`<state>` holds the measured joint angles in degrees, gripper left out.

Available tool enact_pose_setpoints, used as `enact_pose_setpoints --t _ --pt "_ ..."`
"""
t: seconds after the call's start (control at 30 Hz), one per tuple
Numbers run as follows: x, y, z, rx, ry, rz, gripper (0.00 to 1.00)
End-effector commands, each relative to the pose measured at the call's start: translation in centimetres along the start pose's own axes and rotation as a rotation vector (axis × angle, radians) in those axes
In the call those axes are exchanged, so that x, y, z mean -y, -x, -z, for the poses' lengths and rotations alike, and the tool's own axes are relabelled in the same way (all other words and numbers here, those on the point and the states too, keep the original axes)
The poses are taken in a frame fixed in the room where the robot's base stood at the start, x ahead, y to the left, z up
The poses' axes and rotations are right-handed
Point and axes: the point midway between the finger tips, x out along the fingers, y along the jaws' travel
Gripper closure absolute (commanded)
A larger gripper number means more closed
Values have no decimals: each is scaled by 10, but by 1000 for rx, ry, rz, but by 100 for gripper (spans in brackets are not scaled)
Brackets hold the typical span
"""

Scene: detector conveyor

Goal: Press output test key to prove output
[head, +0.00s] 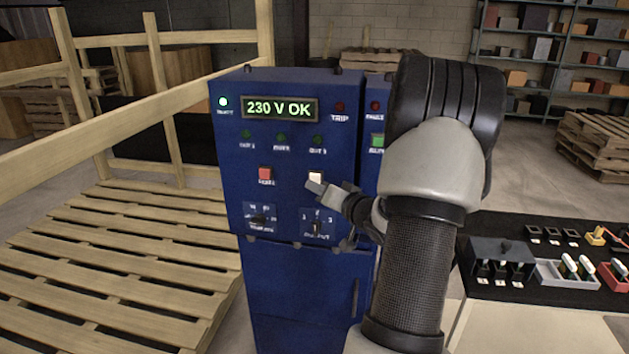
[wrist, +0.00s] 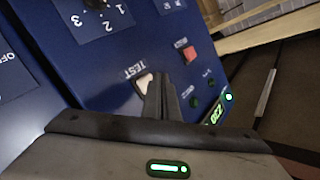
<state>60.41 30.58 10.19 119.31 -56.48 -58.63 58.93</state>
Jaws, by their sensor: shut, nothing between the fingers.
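The blue cabinet (head: 235,160) has a display (head: 280,108) reading "230 V OK". The white test key (head: 316,177) is on its front; in the wrist view the key (wrist: 143,82) sits beside the label "TEST". My gripper (head: 316,188) is shut and empty, with its tips at the lower edge of the white key. In the wrist view the closed fingers (wrist: 160,85) partly cover the key. I cannot tell whether they touch it. The output lamps (head: 281,138) in the row under the display look dark green, unlit.
A red key (head: 265,174) is left of the white key. Two rotary selectors, left (head: 259,219) and right (head: 317,227), are below. A bright lamp (head: 223,101) glows beside the display; the TRIP lamp (head: 340,106) is dark. A wooden rail and pallet (head: 120,260) stand left; a parts table (head: 540,300) is right.

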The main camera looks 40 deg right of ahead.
Motion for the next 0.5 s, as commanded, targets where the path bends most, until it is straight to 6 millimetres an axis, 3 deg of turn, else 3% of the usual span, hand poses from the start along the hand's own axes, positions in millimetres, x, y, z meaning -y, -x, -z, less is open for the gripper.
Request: enact_pose_setpoints --t 0.5 --pt "-4 -5 4 0 0 0 100"
